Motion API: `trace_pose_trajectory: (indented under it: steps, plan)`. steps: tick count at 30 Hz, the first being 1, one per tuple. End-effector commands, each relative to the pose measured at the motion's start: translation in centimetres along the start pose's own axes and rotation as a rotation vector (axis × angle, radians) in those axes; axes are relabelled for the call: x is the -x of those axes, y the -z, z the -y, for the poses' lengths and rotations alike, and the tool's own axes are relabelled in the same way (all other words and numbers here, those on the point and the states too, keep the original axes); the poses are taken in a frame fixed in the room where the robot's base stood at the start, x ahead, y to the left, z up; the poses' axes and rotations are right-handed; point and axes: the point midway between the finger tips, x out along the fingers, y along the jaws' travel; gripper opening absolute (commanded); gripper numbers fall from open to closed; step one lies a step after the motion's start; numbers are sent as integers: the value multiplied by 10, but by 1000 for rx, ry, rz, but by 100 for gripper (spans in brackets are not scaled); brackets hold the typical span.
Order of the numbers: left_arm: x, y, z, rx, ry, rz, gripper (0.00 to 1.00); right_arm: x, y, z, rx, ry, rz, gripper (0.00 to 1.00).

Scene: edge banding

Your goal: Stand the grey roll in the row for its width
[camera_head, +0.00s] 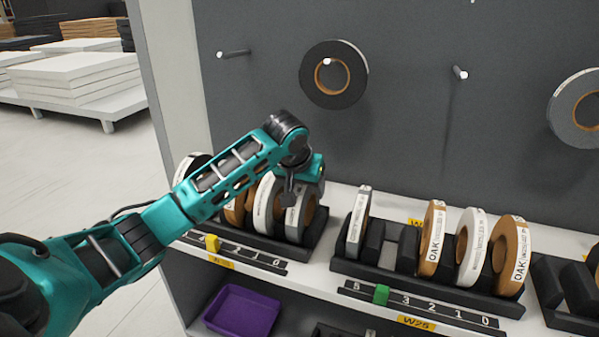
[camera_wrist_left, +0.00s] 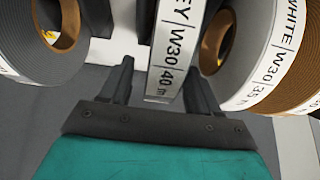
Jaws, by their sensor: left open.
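The grey roll (camera_head: 297,219) stands upright at the right end of the left rack's rolls in the head view. In the left wrist view the grey roll (camera_wrist_left: 168,50) shows a white label ending in "EY", with W30 and 40 m. My left gripper (camera_head: 288,198) is over this roll. In the left wrist view the open fingers of my left gripper (camera_wrist_left: 160,75) are on either side of the labelled rim. I cannot tell whether they touch it. The left rack (camera_head: 235,247) has a yellow slider (camera_head: 212,243). My right gripper is not in view.
Other rolls stand close on both sides, including a WHITE W30 roll (camera_wrist_left: 265,60). The middle rack (camera_head: 400,285), labelled W25, holds a thin grey roll (camera_head: 358,222) and several brown and white rolls. A dark roll (camera_head: 345,95) hangs on a peg. A purple bin (camera_head: 242,310) sits below.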

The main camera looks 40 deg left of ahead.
Motion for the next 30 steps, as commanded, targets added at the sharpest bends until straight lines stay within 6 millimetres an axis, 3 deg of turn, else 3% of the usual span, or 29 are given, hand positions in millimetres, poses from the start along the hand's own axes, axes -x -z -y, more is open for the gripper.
trace_pose_trajectory:
  steps: [9, 15, 30]
  plan:
    - [70, 1, 0, 0, -1, -4, 62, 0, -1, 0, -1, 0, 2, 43]
    - [98, 0, 0, 0, 0, -1, 62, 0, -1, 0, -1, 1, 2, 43]
    - [106, 0, 0, 1, 0, 1, 62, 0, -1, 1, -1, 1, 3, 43]
